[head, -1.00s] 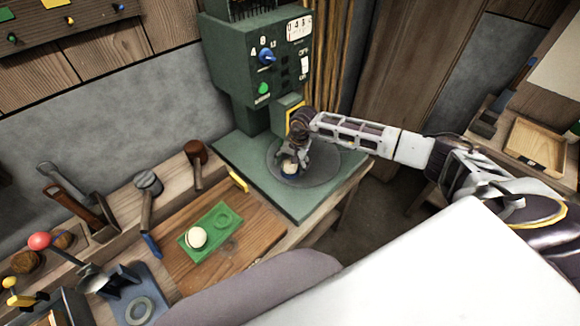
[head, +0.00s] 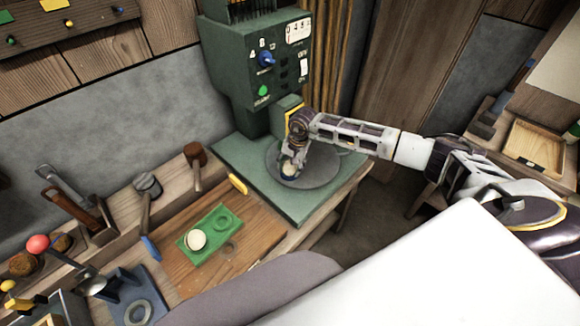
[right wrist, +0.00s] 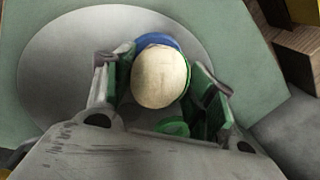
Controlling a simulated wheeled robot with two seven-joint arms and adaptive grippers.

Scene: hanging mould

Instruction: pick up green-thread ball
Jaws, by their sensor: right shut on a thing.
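A cream ball (right wrist: 159,77) sits between the fingers of my right gripper (right wrist: 160,88) in the right wrist view, with a blue piece (right wrist: 165,42) behind it. A small green piece (right wrist: 172,127) shows just below it; I cannot tell whether this is thread. In the head view my right gripper (head: 290,167) is low over the round grey plate (head: 318,172) of the green machine, shut on this ball. A second cream ball (head: 196,240) rests in the green tray (head: 222,222) on the wooden bench. No green thread is clear on it. My left gripper is out of view.
The green machine (head: 245,75) stands behind the plate. A hammer (head: 147,186), a mallet (head: 196,155) and a blue fixture (head: 130,297) are at the left. A wooden tray (head: 535,150) lies far right. The bench (head: 185,270) has bare wood around the green tray.

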